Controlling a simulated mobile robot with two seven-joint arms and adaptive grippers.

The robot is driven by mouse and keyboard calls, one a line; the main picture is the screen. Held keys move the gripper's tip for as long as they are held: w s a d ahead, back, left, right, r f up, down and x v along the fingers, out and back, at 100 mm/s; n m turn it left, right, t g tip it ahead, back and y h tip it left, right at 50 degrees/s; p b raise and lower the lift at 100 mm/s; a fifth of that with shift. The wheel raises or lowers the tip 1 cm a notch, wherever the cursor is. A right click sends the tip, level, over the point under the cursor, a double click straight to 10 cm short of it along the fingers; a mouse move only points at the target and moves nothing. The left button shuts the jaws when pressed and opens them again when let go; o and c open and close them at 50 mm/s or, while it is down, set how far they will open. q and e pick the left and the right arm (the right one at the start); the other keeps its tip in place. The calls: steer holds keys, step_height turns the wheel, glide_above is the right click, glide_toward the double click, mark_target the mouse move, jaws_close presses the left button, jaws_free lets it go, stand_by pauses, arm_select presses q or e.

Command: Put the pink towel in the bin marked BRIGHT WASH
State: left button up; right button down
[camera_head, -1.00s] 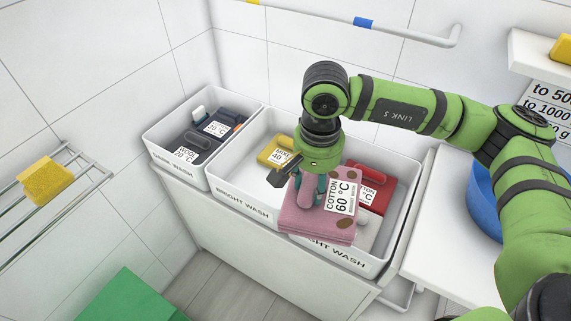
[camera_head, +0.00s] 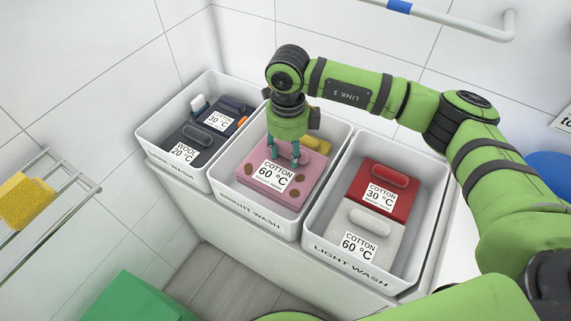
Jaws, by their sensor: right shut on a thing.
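The pink towel (camera_head: 292,188) is a folded block with brown spots and a "COTTON 60 °C" label. My right gripper (camera_head: 284,160) is shut on its top, pointing down. The towel is within the outline of the middle bin marked BRIGHT WASH (camera_head: 250,211). I cannot tell whether it touches the bin's floor. A yellow item (camera_head: 317,144) in that bin is partly hidden behind the towel and gripper. My left gripper is not in view.
The DARK WASH bin (camera_head: 168,170) at left holds dark folded items. The LIGHT WASH bin (camera_head: 350,279) at right holds a red item (camera_head: 388,190) and a white item (camera_head: 362,231). A rail with a yellow cloth (camera_head: 25,199) is at far left; a green object (camera_head: 135,300) is below.

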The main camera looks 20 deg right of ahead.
mark_target(287, 167)
step_height(287, 167, down, 2)
steer(key=shift+f, duration=0.1)
step_height(287, 167, down, 4)
steer(key=shift+r+p, duration=0.1)
steer(key=shift+p, duration=0.45)
steer(key=shift+f, duration=0.2)
steer(key=shift+f+b, duration=0.25)
steer(key=shift+b, duration=0.1)
steer(key=c, duration=0.6)
jaws_free()
steer(key=shift+r, duration=0.1)
steer(key=shift+c, duration=0.2)
